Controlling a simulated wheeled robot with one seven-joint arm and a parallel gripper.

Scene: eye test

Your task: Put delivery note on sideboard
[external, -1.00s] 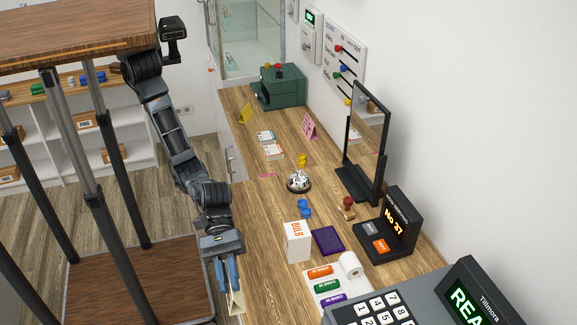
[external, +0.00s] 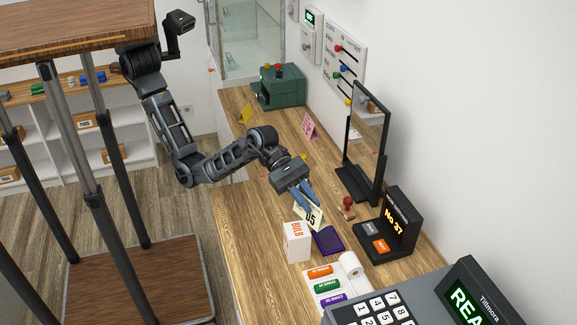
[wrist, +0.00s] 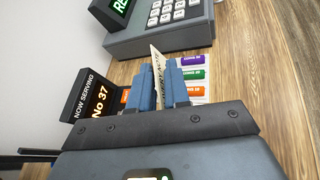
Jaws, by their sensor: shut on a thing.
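My gripper (external: 303,198) is shut on a cream card with dark print, which I take as the delivery note (external: 309,217); part of "05" is readable on it. The card hangs tilted from the blue fingers, over the wooden counter (external: 240,245) beside a white box. In the wrist view the card (wrist: 157,62) stands edge-on between the fingers (wrist: 165,80). I cannot tell whether it touches the counter. A low white shelf unit with a wooden top (external: 135,165) stands at the back left; I cannot tell which piece is the sideboard.
Near the gripper are the white box (external: 297,243), a purple pad (external: 328,240), a red-knobbed stamp (external: 347,205) and a dark number display (external: 398,225). A framed screen (external: 368,140) and green box (external: 279,88) stand farther back; a till (external: 440,300) is in front. The counter's left front is clear.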

